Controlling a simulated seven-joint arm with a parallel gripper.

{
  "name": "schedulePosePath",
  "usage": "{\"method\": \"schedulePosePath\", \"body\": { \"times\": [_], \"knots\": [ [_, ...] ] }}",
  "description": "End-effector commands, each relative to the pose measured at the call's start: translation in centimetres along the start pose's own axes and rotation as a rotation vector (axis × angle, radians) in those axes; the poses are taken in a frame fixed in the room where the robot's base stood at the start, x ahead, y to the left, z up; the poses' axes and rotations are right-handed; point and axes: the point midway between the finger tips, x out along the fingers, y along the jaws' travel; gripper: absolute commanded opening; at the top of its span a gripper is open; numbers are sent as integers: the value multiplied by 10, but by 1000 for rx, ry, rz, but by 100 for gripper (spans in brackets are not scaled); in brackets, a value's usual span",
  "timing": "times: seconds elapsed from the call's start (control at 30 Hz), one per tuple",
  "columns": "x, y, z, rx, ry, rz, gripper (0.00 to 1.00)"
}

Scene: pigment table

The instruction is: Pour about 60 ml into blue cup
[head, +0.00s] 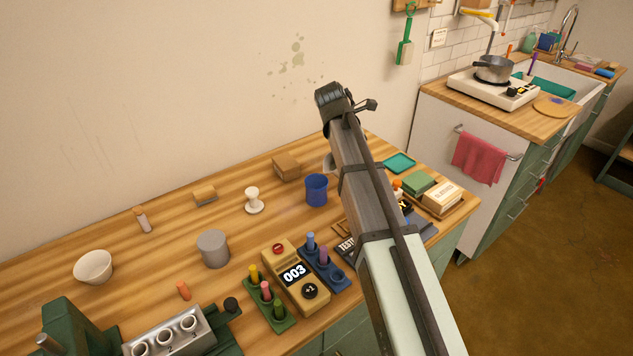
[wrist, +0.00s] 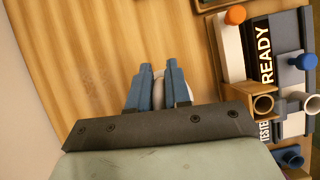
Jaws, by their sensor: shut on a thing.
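The blue cup (head: 317,188) stands upright on the wooden table, just left of my arm in the head view. Its contents are not visible. In the wrist view my gripper (wrist: 159,78) has its two blue fingers close together, shut on a pale, rounded thing (wrist: 159,89) that is mostly hidden by the fingers and the wrist. In the head view the arm hides my gripper. A pale edge (head: 327,163) shows beside the arm, behind the blue cup; I cannot tell whether it is the held thing. No liquid stream shows.
A grey cup (head: 213,250), white bowl (head: 93,268) and white stand (head: 254,201) stand left of the blue cup. A counter reading 003 (head: 296,280) sits in front, between tube racks. A READY-labelled holder (wrist: 266,60) is at right in the wrist view. Bare table lies left.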

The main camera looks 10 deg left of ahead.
Motion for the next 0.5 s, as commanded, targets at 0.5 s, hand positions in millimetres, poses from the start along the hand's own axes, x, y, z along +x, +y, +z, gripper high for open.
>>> {"method": "schedulePosePath", "body": {
  "times": [0.5],
  "knots": [
    [-11,0,1,-1,-99,0,0]
  ]
}}
